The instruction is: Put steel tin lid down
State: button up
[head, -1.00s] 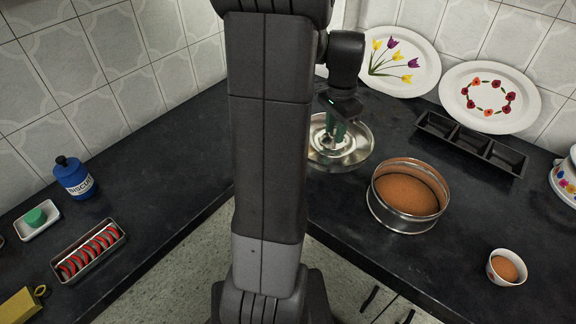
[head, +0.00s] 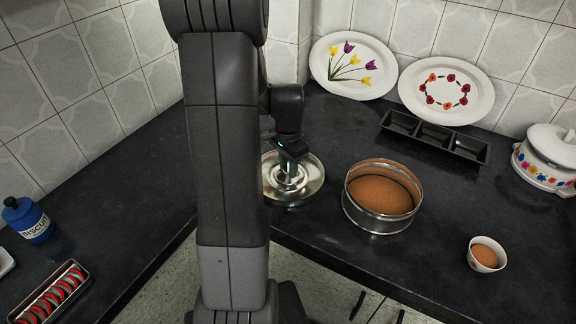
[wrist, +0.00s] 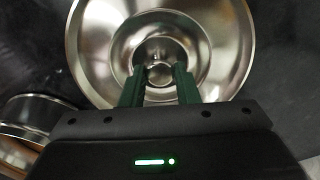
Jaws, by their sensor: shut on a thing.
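The steel tin lid (head: 308,184) is a round shiny disc with a raised ring and a central knob. In the head view it is left of the round steel tin (head: 378,222), partly hidden behind my arm. My gripper (head: 290,166) is above its middle. In the wrist view the lid (wrist: 222,30) fills the upper middle, and my gripper (wrist: 160,78) has its two green fingers shut on the knob. The lid looks close to the dark counter; I cannot tell whether it touches it. The open tin holds a brown filling, and its edge shows at the wrist view's lower left.
A small white bowl (head: 487,254) stands front right, and a dark three-part tray (head: 434,137) lies behind the tin. Two flowered plates (head: 354,66) lean on the wall. A white pot (head: 545,160) is far right. A blue biscuit jar (head: 28,220) and a tray of red slices (head: 50,295) are left.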

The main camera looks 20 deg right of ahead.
jog(key=shift+f, duration=0.1)
jog(key=shift+f, duration=0.15)
jog(key=o, duration=1.1)
jog(key=shift+c, duration=0.2)
notch_tip(320, 180, up, 12)
jog(key=shift+r+p, duration=0.25)
jog(key=shift+p, duration=0.1)
